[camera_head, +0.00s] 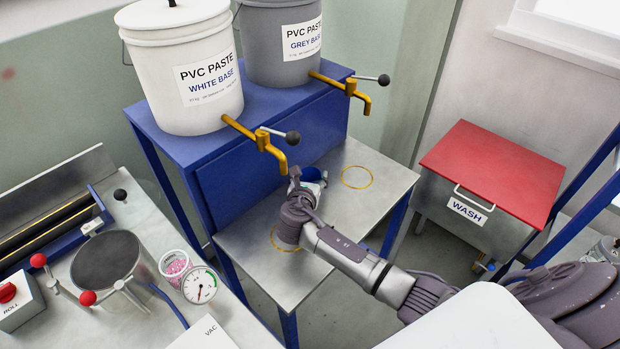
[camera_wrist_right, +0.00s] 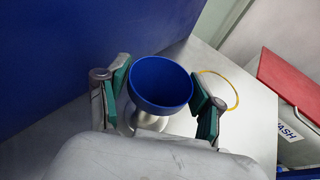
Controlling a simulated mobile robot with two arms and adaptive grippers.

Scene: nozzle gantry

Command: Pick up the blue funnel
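The blue funnel (camera_wrist_right: 160,88) shows in the right wrist view as a wide round blue bowl over a silvery lower part. In the head view the blue funnel (camera_head: 311,173) is mostly hidden behind my right gripper (camera_head: 308,181), on the metal table below the taps. My right gripper (camera_wrist_right: 160,97) is open, with one green-padded finger on each side of the funnel. Contact between the pads and the funnel cannot be told. My left gripper is not in view.
Brass taps (camera_head: 265,146) from the white bucket (camera_head: 185,75) and grey bucket (camera_head: 285,40) overhang the metal table (camera_head: 385,178). A yellow ring (camera_head: 357,177) marks its surface. A red-lidded wash bin (camera_head: 490,175) stands right. A bench with a gauge (camera_head: 200,286) is left.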

